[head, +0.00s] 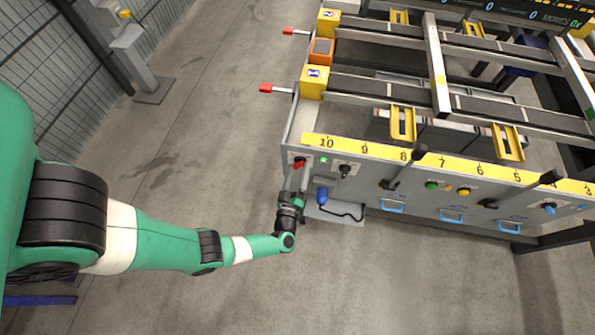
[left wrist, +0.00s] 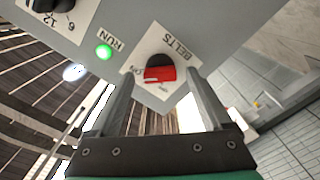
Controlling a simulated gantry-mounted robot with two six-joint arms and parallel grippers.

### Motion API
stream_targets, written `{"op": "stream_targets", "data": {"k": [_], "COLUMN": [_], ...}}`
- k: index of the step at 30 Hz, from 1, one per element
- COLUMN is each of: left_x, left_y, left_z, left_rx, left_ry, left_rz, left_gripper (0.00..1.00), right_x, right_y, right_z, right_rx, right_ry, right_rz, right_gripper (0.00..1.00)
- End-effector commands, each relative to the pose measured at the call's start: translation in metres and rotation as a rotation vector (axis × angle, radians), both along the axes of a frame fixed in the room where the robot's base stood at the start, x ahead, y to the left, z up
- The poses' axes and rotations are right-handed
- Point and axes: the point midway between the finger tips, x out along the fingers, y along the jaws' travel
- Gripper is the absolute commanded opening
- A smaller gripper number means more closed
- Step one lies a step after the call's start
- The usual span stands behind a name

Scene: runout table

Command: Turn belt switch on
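The belt switch is a red rotary knob (left wrist: 160,74) on a white plate marked BELTS, with ON beside it, in the left wrist view. In the head view the red switch (head: 299,163) is at the left end of the table's front panel. My left gripper (head: 295,180) is right in front of it. In the wrist view its two fingers stand apart on either side of the knob, with gaps visible, so it looks open and not clamped. The knob's far side is hidden. My right gripper does not show.
A lit green RUN lamp (left wrist: 103,51) is beside the switch plate. A black knob (head: 345,170), blue plug (head: 322,195) and black levers (head: 420,151) are farther right on the panel. Red-tipped handles (head: 267,88) stick out at the table's left end.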

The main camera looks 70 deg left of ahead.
Motion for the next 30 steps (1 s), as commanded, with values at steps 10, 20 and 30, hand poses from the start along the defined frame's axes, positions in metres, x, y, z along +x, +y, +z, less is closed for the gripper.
{"op": "stream_targets", "data": {"k": [10, 20, 30], "left_x": [-0.008, -0.044, -0.061], "left_y": [-0.015, -0.075, -0.099], "left_z": [0.001, 0.001, 0.000], "left_rx": [-0.001, 0.000, -0.001], "left_ry": [0.000, 0.000, 0.000], "left_rz": [-0.005, -0.009, -0.001], "left_gripper": [0.82, 0.82, 0.82], "right_x": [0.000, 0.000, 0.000], "right_y": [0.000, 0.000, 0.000], "right_z": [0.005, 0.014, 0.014], "right_rx": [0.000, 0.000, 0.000], "right_ry": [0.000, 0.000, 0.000], "right_rz": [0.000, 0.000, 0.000], "right_gripper": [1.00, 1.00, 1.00]}}
